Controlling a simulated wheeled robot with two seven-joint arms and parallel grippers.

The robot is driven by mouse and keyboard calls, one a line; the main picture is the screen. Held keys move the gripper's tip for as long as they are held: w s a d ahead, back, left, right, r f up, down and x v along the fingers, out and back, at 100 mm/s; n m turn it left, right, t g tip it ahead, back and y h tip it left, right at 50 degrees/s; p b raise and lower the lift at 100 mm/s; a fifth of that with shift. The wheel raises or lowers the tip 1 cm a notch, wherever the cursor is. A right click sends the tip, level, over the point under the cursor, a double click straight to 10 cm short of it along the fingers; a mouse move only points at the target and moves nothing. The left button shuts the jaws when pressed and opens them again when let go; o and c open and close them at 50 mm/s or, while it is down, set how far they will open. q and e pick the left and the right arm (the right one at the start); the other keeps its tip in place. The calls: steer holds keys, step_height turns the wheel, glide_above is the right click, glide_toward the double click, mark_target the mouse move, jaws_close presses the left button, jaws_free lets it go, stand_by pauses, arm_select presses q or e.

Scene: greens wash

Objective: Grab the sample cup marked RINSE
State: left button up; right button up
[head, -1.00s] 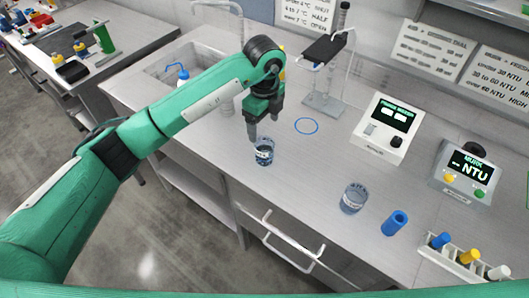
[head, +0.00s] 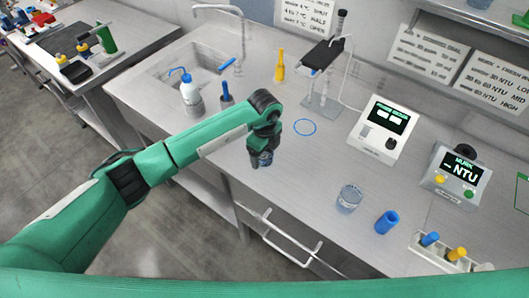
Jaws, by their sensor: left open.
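Two clear sample cups with white labels stand on the grey bench. One cup (head: 262,160) is near the front edge at the middle, and its upper part is hidden by my left gripper (head: 261,151). The gripper points down with its open fingers at this cup; I cannot tell whether they touch it. The other cup (head: 349,198) stands apart to the right, upright and uncovered. The lettering on both labels is too small to read, so I cannot tell which is marked RINSE. My right gripper is not in view.
A blue ring mark (head: 305,127) lies on clear bench behind the gripper. A blue cylinder (head: 386,221), a rack of capped vials (head: 432,258), a white meter (head: 382,130) and an NTU meter (head: 455,178) stand to the right. A wash bottle (head: 190,90) stands at the sink.

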arm_select(q)
steer(key=shift+c, duration=0.3)
steer(key=c, duration=1.1)
steer(key=shift+o, duration=0.2)
steer(key=shift+r, duration=0.15)
